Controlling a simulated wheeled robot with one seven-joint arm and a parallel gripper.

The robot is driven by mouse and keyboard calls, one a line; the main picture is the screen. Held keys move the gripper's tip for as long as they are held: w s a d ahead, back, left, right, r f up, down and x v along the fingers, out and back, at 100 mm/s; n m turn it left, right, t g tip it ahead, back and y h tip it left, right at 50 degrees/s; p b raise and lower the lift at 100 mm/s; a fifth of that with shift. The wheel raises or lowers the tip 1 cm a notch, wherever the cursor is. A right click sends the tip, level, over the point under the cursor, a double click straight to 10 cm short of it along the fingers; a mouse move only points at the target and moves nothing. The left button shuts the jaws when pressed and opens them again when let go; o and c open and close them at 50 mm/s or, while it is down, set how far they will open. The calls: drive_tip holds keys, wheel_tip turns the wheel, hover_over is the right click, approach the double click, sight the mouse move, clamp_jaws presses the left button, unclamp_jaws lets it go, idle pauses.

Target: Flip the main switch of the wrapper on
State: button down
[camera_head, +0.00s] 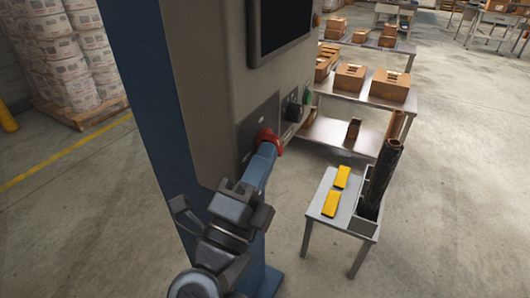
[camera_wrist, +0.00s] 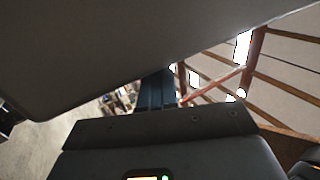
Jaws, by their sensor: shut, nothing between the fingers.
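The wrapper's grey control cabinet (camera_head: 205,85) stands beside a blue column (camera_head: 147,100). A red switch (camera_head: 268,136) sits low on its face, on a darker plate (camera_head: 254,126). My gripper (camera_head: 266,152) is shut, with its blue fingers pointing up at the red switch. The fingertips are at the switch's lower edge and hide part of it; I cannot tell whether they touch. The switch's position is not readable. In the wrist view, my blue fingers (camera_wrist: 155,90) reach up to a grey surface (camera_wrist: 140,45), and the switch is hidden.
A black knob (camera_head: 292,103) and a screen (camera_head: 282,25) are on the cabinet. A small table (camera_head: 319,216) at right carries yellow items (camera_head: 332,203) and dark rolls (camera_head: 383,170). Behind is a bench (camera_head: 375,103) with cardboard boxes. The floor at far right is open.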

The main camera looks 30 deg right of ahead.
drive_tip(key=shift+r, duration=0.3)
drive_tip(key=shift+d+r, duration=0.15)
drive_tip(key=shift+r, duration=0.2)
drive_tip(key=shift+w+d+r+p, duration=0.1)
drive_tip(key=shift+w+r+p, duration=0.05)
drive_tip(key=shift+r+p, duration=0.2)
idle(0.3)
